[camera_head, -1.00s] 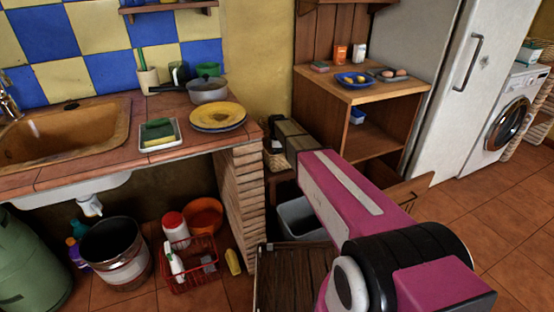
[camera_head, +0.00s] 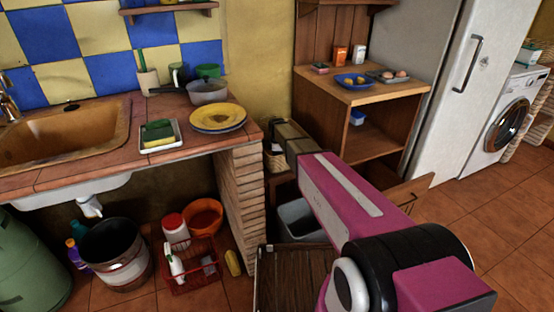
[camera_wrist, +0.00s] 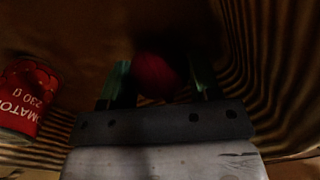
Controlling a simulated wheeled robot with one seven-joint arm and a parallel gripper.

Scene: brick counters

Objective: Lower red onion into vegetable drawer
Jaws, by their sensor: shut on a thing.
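The red onion (camera_wrist: 155,72) shows dark in the wrist view, held between the two green-tinted fingers of my gripper (camera_wrist: 159,82). My gripper is shut on it. Around them is a dim brown space with a ribbed, striped wall (camera_wrist: 265,50) on the right. I cannot tell for certain that this is the vegetable drawer, or whether the onion touches its bottom. In the head view my pink arm reaches away towards the low wooden cabinet, and the onion and gripper fingertips are hidden.
A red tomato can (camera_wrist: 25,95) stands left of the gripper in the wrist view. In the head view, a wooden cabinet (camera_head: 345,88) bears a blue bowl (camera_head: 353,81). A brick pillar (camera_head: 240,195) stands left of my arm, and a grey bin (camera_head: 298,217) lies below.

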